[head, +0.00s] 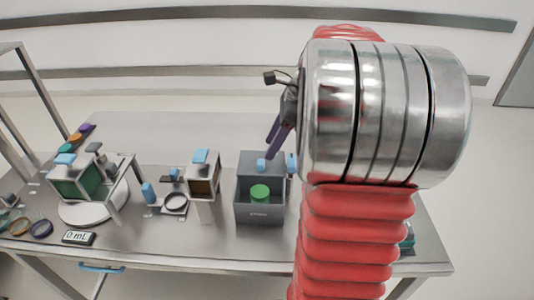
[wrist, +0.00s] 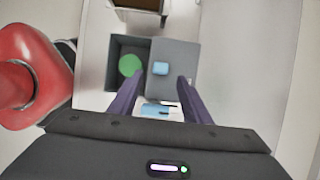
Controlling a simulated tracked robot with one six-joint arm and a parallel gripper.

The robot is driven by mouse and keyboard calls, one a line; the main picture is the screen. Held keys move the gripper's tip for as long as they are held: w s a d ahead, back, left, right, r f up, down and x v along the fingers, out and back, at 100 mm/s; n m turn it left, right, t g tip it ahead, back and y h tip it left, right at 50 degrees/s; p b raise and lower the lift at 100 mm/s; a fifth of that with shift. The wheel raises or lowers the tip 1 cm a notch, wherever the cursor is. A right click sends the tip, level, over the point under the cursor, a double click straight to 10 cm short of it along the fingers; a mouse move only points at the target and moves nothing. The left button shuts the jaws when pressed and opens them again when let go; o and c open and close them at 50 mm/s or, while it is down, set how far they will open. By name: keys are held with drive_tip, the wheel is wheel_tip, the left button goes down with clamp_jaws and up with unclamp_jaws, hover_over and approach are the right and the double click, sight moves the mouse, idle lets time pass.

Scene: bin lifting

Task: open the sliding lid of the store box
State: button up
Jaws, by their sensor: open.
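The grey store box (head: 259,213) stands on the bench near the middle of the head view. Its lid (wrist: 187,61) covers one part, and a blue handle (wrist: 161,68) stands on it. The other part is uncovered, with a green round object (head: 260,192) inside; it also shows in the wrist view (wrist: 130,65). My gripper (wrist: 156,80) has its two purple fingers apart and empty over the box's edge, beside the blue handle and not around it. In the head view my gripper (head: 271,150) is at the box's back; contact cannot be told.
A second blue part (wrist: 155,109) lies between my fingers, nearer my palm.

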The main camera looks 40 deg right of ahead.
drive_tip(key=v, duration=0.6)
drive_tip(key=shift+r, duration=0.35)
drive_tip(key=shift+s+d, duration=0.15)
drive_tip(key=shift+d, duration=0.05)
drive_tip(key=f+n, duration=0.1)
drive_tip(key=n, duration=0.1)
drive_tip(key=s+f+n, duration=0.1)
drive_tip(key=n, duration=0.1)
drive_tip(key=f+n+h, duration=0.1)
drive_tip(key=f, duration=0.1)
drive_tip(key=shift+s+d+n, duration=0.3)
drive_tip(key=shift+d+n, duration=0.05)
drive_tip(key=shift+n, duration=0.05)
drive_tip(key=s+a+n+t+h, duration=0.1)
drive_tip(key=s+a+n, duration=0.3)
drive_tip(key=a+n, duration=0.6)
drive_tip(key=s+a+f+n+t+h, duration=0.1)
drive_tip(key=s+a+n, duration=0.3)
drive_tip(key=a+n, duration=0.6)
drive_tip(key=a, duration=1)
drive_tip(key=shift+s+a+n+t, duration=0.15)
drive_tip(key=shift+s+n+t, duration=0.15)
drive_tip(key=shift+n, duration=0.1)
